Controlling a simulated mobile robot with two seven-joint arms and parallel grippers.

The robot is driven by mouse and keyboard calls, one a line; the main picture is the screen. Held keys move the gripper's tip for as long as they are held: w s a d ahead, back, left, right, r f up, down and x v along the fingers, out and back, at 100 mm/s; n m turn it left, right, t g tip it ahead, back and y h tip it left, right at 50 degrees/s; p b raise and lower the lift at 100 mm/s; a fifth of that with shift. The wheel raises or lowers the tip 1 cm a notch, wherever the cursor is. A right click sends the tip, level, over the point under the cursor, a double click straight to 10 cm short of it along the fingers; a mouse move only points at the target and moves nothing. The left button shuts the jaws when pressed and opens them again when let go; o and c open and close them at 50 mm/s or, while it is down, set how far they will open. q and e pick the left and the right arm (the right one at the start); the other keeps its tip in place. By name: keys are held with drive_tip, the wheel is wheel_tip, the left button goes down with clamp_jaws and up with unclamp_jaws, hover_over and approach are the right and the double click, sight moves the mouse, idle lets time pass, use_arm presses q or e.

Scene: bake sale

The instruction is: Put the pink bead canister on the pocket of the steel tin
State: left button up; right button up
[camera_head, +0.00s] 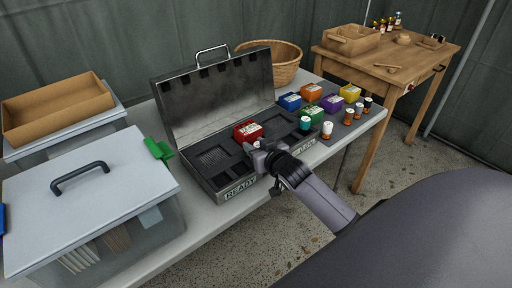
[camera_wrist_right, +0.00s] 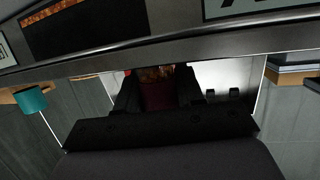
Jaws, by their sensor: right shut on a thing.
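The steel tin (camera_head: 217,187) stands open on the table, its lid (camera_head: 215,100) tilted up at the back. Its dark tray has several pockets, and a red box (camera_head: 247,131) sits in one at the back. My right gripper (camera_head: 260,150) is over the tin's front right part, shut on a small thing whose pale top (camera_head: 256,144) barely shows. In the right wrist view a dark reddish body (camera_wrist_right: 158,92) with a brownish end sits between the fingers; I take it for the pink bead canister, though its colour is dim. My left gripper is out of view.
A lidded clear bin (camera_head: 95,195) is on the left. A basket (camera_head: 286,70) and a wooden table (camera_head: 385,62) are behind.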

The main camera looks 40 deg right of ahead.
drive_tip(key=shift+f, duration=0.15)
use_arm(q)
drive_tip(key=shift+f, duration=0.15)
use_arm(e)
drive_tip(key=o, duration=1)
drive_tip(key=shift+s+r, duration=0.1)
drive_tip(key=shift+r, duration=0.15)
drive_tip(key=p+v, duration=0.2)
drive_tip(key=v, duration=0.9)
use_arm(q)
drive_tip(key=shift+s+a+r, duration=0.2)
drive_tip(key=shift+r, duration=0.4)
use_arm(e)
drive_tip(key=s+a+f+n+g+y, duration=0.1)
drive_tip(key=s+a+f, duration=0.3)
drive_tip(key=s+a, duration=0.1)
drive_tip(key=s+a+f+n+g+y, duration=0.1)
drive_tip(key=s+a+f+g, duration=0.1)
drive_tip(key=s+a+f, duration=0.2)
drive_tip(key=s+a+f+n+g+y, duration=0.1)
drive_tip(key=s+a+f+y, duration=0.1)
drive_tip(key=s+a+f, duration=0.3)
drive_tip(key=shift+s+a+f, duration=0.1)
drive_tip(key=shift+s+a, duration=0.3)
drive_tip(key=shift+s, duration=0.2)
